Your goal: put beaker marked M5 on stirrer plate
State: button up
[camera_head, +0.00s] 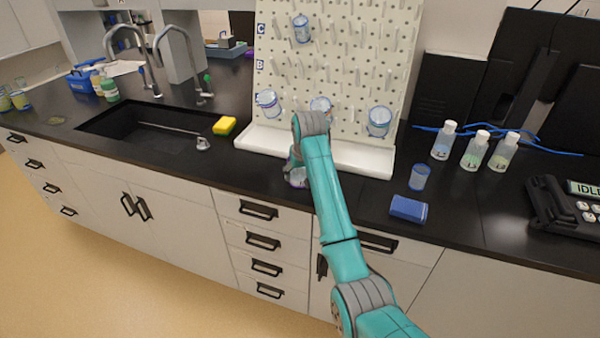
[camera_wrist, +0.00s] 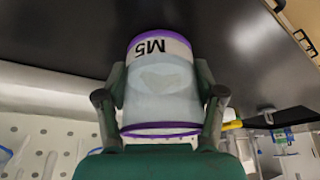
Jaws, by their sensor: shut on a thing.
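My gripper (camera_wrist: 162,95) is shut on a clear beaker (camera_wrist: 165,82) with purple bands and a white label reading M5. The label appears upside down in the wrist view, and a finger presses on each side. In the head view the beaker (camera_head: 298,179) shows only partly beside my arm, near the front of the black counter below the pegboard. My wrist hides most of my gripper there. I cannot tell whether the beaker touches the counter. I cannot clearly pick out a stirrer plate in either view.
A white pegboard (camera_head: 340,75) holds several beakers above a white tray (camera_head: 350,155). A sink (camera_head: 140,120) and yellow sponge (camera_head: 224,125) lie left.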

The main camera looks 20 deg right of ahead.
jog(key=o, duration=1.5)
